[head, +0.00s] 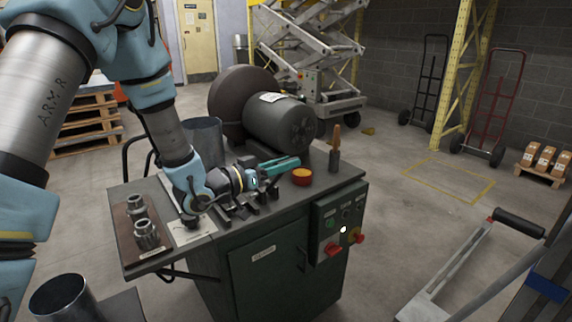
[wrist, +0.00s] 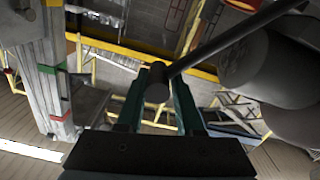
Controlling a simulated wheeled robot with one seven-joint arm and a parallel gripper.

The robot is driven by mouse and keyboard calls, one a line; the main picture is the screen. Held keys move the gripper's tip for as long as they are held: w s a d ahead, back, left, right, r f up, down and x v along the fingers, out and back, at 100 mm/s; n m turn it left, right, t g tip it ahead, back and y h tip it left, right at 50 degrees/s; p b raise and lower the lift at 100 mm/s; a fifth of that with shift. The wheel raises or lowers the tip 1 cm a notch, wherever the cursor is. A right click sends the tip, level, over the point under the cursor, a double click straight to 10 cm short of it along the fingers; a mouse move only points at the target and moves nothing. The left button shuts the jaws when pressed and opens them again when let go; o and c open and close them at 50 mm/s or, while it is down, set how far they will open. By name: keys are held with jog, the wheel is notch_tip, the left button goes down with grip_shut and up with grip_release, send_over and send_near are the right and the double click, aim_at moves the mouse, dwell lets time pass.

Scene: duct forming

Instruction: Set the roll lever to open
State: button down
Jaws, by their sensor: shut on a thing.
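The roll lever shows in the wrist view as a dark rod (wrist: 225,40) slanting down from the upper right to a thick round end (wrist: 157,85). My gripper (wrist: 160,88) has its teal fingers on both sides of that end and is shut on it. In the head view my gripper (head: 285,165) reaches right over the green machine bench (head: 262,262), just in front of the grey cylinder (head: 281,122). I cannot make out the lever in the head view. Large grey rounded bodies (wrist: 250,70) lie right of the fingers in the wrist view.
An orange-topped round tin (head: 301,176) and an upright wooden-handled tool (head: 335,145) stand close right of my gripper. Metal fittings (head: 147,234) sit at the bench's left. A control box (head: 340,222) with red knobs is on its front.

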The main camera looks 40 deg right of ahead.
jog(key=shift+w+r+p, duration=0.35)
jog(key=shift+w+r, duration=0.05)
jog(key=shift+r, duration=0.05)
jog(key=w+n+p, duration=0.5)
jog(key=w+n, duration=0.5)
jog(key=w, duration=0.5)
jog(key=shift+w+d+r+p, duration=0.25)
jog(key=shift+d+r+p, duration=0.1)
jog(key=shift+d+p, duration=0.1)
jog(key=shift+f, duration=0.15)
jog(key=c, duration=1)
grip_release()
jog(key=o, duration=0.3)
jog(key=shift+o, duration=0.4)
jog(key=shift+w+r, duration=0.1)
jog(key=shift+r, duration=0.25)
